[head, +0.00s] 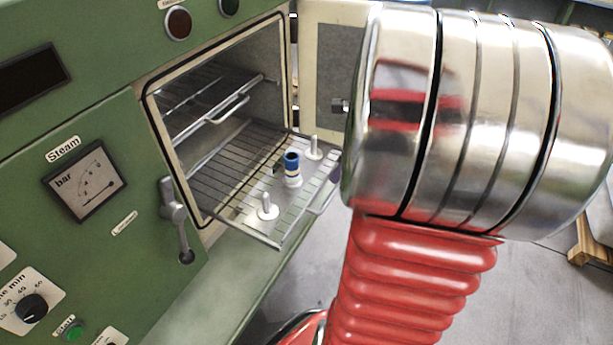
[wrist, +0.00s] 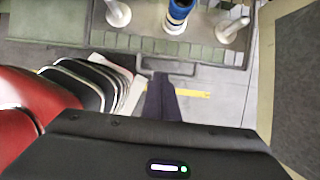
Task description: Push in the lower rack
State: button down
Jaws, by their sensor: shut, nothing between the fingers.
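The lower rack (head: 222,184) is a wire shelf sticking partway out of the open chamber in the head view. It bears two white pegs (head: 314,149) and a blue-and-white cylinder (head: 292,170). In the wrist view, the rack's front edge (wrist: 205,50) is at the top, with a wire handle (wrist: 182,70) at its middle. My gripper (wrist: 161,76) is shut and empty, its dark fingertips at or just in front of this handle. I cannot tell whether they touch. In the head view my arm hides most of the gripper.
An upper rack (head: 190,98) sits inside the chamber. The chamber door (head: 325,75) stands open behind the rack, and its panel (wrist: 300,90) lines the wrist view's right side. A lever (head: 174,210) is on the green front (head: 130,150), left of the opening.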

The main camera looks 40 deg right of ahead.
jog(key=x, duration=1)
dwell(0.3)
